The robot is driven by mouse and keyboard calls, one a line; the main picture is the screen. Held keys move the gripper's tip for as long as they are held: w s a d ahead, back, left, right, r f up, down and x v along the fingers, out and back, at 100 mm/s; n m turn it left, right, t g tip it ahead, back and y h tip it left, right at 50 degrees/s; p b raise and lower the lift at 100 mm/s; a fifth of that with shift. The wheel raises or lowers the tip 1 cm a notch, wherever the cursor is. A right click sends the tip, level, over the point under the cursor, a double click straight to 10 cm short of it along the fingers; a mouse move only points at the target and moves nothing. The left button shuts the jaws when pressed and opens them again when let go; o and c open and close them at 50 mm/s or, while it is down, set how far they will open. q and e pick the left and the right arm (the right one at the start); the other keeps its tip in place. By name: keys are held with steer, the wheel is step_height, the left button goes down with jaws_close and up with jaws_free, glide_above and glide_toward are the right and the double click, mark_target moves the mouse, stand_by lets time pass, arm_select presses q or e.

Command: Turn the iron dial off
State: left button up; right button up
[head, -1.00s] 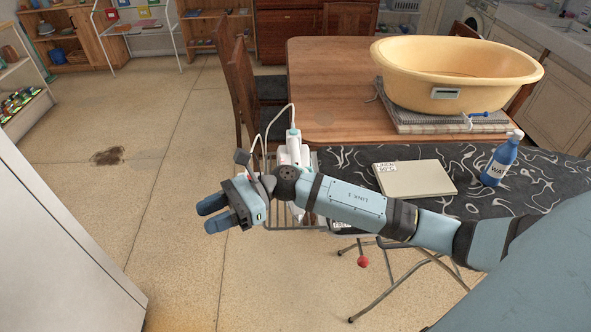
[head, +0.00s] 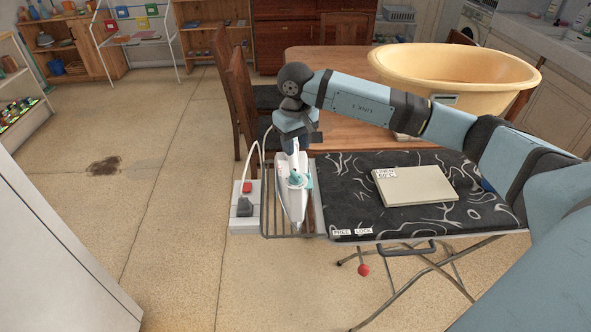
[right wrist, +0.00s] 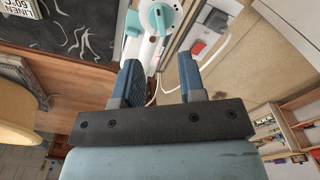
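A white iron with a teal dial (head: 296,179) rests on the wire rack (head: 274,235) at the left end of the ironing board. In the right wrist view the teal dial (right wrist: 157,18) shows at the top, beyond the fingertips. My right gripper (right wrist: 158,68) is open, with its two blue fingers apart and nothing between them. In the head view my right gripper (head: 297,135) is at the far end of the iron, its fingers partly hidden; I cannot tell if it touches. My left gripper is not in view.
The patterned ironing board (head: 350,205) carries a folded cloth labelled linen (head: 425,187). A power strip (head: 243,217) with a red switch sits left of the rack. A yellow tub (head: 450,66) stands on the wooden table behind.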

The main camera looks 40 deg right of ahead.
mark_target(295, 174)
step_height(295, 174, down, 9)
steer(key=shift+f+p, duration=0.1)
steer(key=shift+p, duration=0.45)
jaws_close()
